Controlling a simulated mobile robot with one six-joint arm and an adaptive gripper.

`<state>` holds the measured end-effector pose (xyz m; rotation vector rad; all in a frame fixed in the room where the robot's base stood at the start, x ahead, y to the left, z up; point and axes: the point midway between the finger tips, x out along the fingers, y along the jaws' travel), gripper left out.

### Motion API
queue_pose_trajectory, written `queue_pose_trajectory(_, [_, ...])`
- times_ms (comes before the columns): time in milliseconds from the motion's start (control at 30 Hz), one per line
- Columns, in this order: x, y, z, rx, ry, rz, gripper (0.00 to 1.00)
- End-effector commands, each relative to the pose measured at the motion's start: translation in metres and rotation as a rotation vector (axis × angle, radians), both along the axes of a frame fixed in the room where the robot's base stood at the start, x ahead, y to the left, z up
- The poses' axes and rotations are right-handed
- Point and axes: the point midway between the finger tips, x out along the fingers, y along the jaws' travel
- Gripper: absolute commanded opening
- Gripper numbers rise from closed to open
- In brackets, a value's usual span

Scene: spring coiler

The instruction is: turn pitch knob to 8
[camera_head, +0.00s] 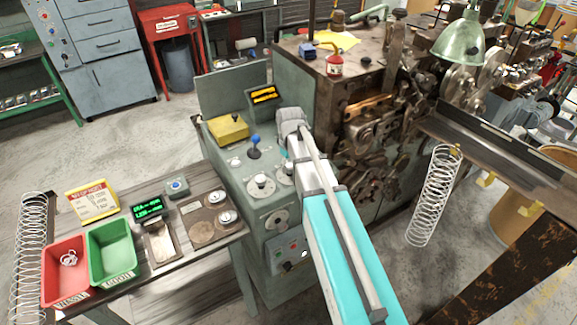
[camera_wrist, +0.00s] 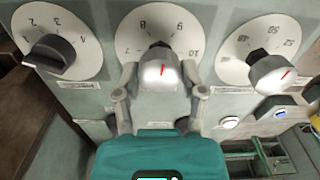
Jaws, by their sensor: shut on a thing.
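In the wrist view, a silver knob (camera_wrist: 158,66) with a red mark sits at the middle of a white numbered dial (camera_wrist: 127,42). The dial's figures appear upside down; 8 and 10 can be made out. The red mark points nearly straight up in that picture, leaning slightly right. My gripper (camera_wrist: 160,80) is shut on this knob, one finger on each side. In the head view, my arm reaches over the grey control panel (camera_head: 247,203). It hides my fingertips and the held knob there. The small label text cannot be read.
In the wrist view, a black-knobbed dial (camera_wrist: 53,52) lies left and another silver-knobbed dial (camera_wrist: 275,70) lies close right. A spring coiler (camera_head: 375,130) stands right.

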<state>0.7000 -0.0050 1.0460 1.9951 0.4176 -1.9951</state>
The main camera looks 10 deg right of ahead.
Motion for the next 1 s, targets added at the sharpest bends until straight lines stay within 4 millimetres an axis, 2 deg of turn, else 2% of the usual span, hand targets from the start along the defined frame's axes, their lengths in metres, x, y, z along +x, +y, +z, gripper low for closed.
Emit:
queue_pose_trajectory(500, [-0.0004,0.0014,-0.0001,0.0,0.0,0.458,0.05])
queue_pose_trajectory(700, [-0.0005,0.0017,-0.0001,0.001,0.0,0.566,0.05])
queue_pose_trajectory(1000, [-0.0009,0.0022,-0.0001,0.001,0.0,0.624,0.05])
